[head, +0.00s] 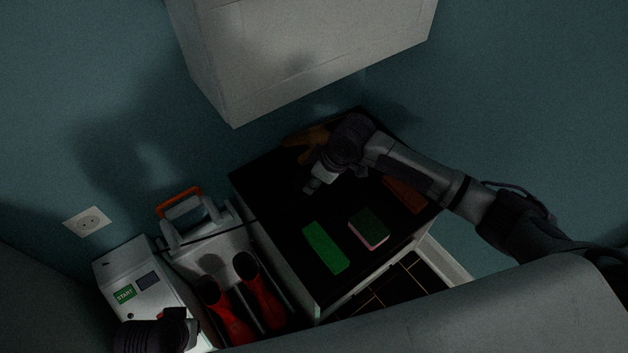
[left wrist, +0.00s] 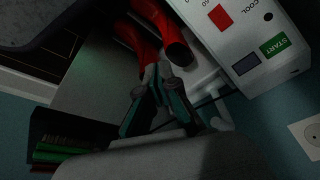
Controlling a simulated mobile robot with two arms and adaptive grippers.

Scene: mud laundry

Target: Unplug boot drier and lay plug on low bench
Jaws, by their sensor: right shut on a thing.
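My right gripper (head: 314,184) is over the dark-topped low bench (head: 285,215), shut on a small pale thing that looks like the plug; the fingers hide most of it. A thin dark cord runs from near the drier towards the bench. The white boot drier (head: 140,272), with its green START label, stands at the lower left; it also shows in the left wrist view (left wrist: 240,40). The wall socket (head: 88,222) is empty. My left gripper (left wrist: 158,78) is near the red boots in the left wrist view; its finger gap is unclear.
Red boots (head: 262,296) stand beside the drier, near a grey carrier with an orange handle (head: 179,202). A green block (head: 326,247), a sponge-like block (head: 368,229) and brown items (head: 405,194) lie on the bench. A white cabinet (head: 300,60) hangs above.

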